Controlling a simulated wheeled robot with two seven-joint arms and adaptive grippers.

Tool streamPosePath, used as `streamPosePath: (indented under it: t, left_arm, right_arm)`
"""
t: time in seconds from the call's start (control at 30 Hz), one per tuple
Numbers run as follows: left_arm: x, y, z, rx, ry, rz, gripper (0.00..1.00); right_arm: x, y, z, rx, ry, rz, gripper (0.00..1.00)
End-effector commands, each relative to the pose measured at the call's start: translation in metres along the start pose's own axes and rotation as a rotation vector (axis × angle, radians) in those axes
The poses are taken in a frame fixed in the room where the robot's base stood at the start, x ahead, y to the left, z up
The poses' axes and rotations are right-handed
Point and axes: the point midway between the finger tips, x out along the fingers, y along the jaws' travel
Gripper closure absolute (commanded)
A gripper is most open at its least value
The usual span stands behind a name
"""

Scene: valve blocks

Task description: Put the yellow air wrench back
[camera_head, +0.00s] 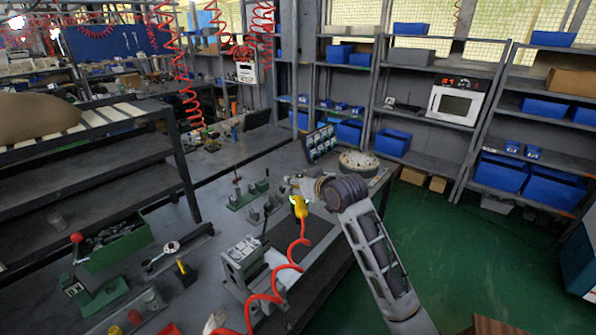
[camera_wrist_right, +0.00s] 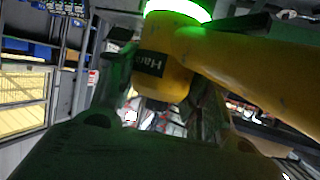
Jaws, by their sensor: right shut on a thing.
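The yellow air wrench (camera_head: 300,207) is held above the bench, with a red coiled hose (camera_head: 289,266) running from it down to the left. My right gripper (camera_head: 294,187) is shut on the wrench; my right arm reaches in from the lower right. In the right wrist view the wrench's yellow body (camera_wrist_right: 250,68) fills the upper right, with a black label and a glowing green-white ring. The fingers are partly hidden by the wrench there. My left gripper is not in view.
The dark bench (camera_head: 190,255) holds small green fixtures (camera_head: 248,195), a green parts box (camera_head: 118,243), a grey valve block (camera_head: 243,262) and a round pale-topped part (camera_head: 359,161). A dark shelf rack (camera_head: 95,181) stands at left. Green floor (camera_head: 450,235) is open at right.

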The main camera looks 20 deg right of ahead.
Motion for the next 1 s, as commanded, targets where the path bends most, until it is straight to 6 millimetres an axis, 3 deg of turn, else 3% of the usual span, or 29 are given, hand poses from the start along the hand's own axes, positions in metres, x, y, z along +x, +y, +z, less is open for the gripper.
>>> streamPosePath:
  t: [1.0]
  left_arm:
    - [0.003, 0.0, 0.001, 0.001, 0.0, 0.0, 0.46]
  right_arm:
    - [0.003, -0.003, 0.137, 0.049, 0.006, 0.106, 0.89]
